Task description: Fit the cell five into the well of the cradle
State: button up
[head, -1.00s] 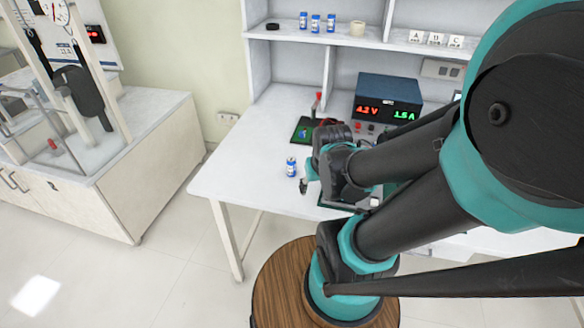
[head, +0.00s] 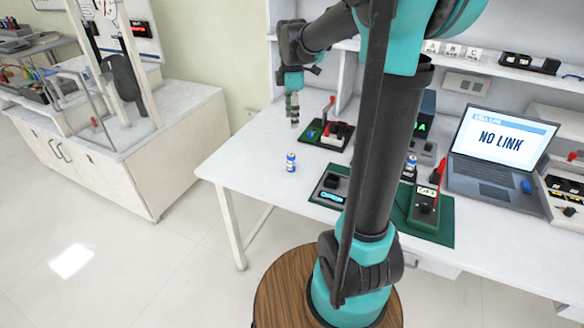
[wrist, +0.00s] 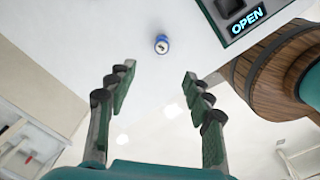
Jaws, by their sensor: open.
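A blue and white cell (head: 291,162) stands upright on the white bench near its front left corner; its number is too small to read. It also shows from above in the wrist view (wrist: 162,44), beyond my fingertips. A dark unit with a lit "OPEN" display (head: 329,190), likely the cradle, lies to the cell's right; the wrist view shows part of it (wrist: 236,12). Its well is not clear to see. My gripper (head: 294,115) is raised, fingers pointing down, behind the cell in the head view. In the wrist view its fingers (wrist: 158,72) are apart and empty.
A tester with a red lever (head: 425,200) stands on a green mat, with another blue cell (head: 411,164) behind it. A laptop (head: 500,150) reads "NO LINK". A device with a red lever (head: 328,132) stands behind the cell. The bench around the cell is clear.

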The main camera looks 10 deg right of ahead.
jog(key=n, duration=0.1)
send_over(291, 155)
jog(key=shift+n, duration=0.3)
jog(key=f, duration=1.1)
jog(key=shift+w+a, duration=0.1)
jog(key=shift+w, duration=0.25)
jog(key=shift+s+f, duration=0.2)
jog(key=shift+f, duration=1.2)
jog(key=shift+s+f, duration=0.15)
jog(key=shift+f, duration=1.2)
jog(key=shift+c, duration=0.3)
grip_shut()
